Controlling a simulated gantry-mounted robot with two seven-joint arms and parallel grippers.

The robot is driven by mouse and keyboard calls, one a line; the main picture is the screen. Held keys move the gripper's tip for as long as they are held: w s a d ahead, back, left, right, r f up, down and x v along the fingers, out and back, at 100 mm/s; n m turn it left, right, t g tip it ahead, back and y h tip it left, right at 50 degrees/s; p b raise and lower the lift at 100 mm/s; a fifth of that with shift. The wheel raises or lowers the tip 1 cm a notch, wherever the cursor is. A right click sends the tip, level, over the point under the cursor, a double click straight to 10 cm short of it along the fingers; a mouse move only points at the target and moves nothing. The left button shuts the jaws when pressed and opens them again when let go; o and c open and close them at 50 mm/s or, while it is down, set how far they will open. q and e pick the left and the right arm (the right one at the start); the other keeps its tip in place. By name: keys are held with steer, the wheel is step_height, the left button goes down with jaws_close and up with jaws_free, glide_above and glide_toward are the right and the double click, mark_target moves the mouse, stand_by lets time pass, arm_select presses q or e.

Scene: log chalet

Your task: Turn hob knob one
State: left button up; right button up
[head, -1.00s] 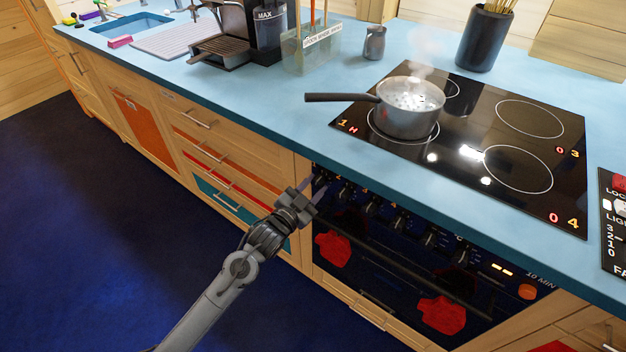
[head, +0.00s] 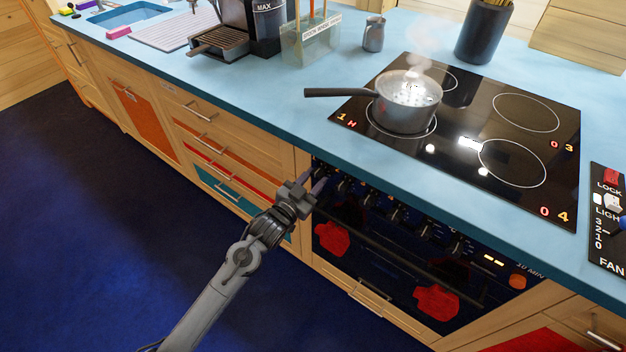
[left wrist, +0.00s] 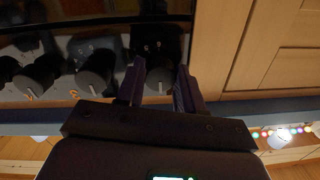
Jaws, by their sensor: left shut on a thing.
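The row of dark hob knobs (head: 397,213) runs along the top of the oven front. My left gripper (head: 320,184) is at the left end of this row, under the worktop edge. In the left wrist view its two fingers (left wrist: 160,85) stand on either side of the end knob (left wrist: 156,72), which is hob knob one, and are shut on it. My right gripper is not in view.
A steaming steel pot (head: 408,112) stands on the front left zone, its handle pointing left. Neighbouring knobs (left wrist: 92,70) sit close beside the held one. The oven handle bar (head: 400,262) and red mitts (head: 332,238) are below. The floor (head: 110,250) at left is clear.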

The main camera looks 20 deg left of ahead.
arm_select(q)
steer(key=o, duration=1)
steer(key=shift+o, duration=0.2)
steer(key=v, duration=1)
steer(key=shift+s, duration=0.4)
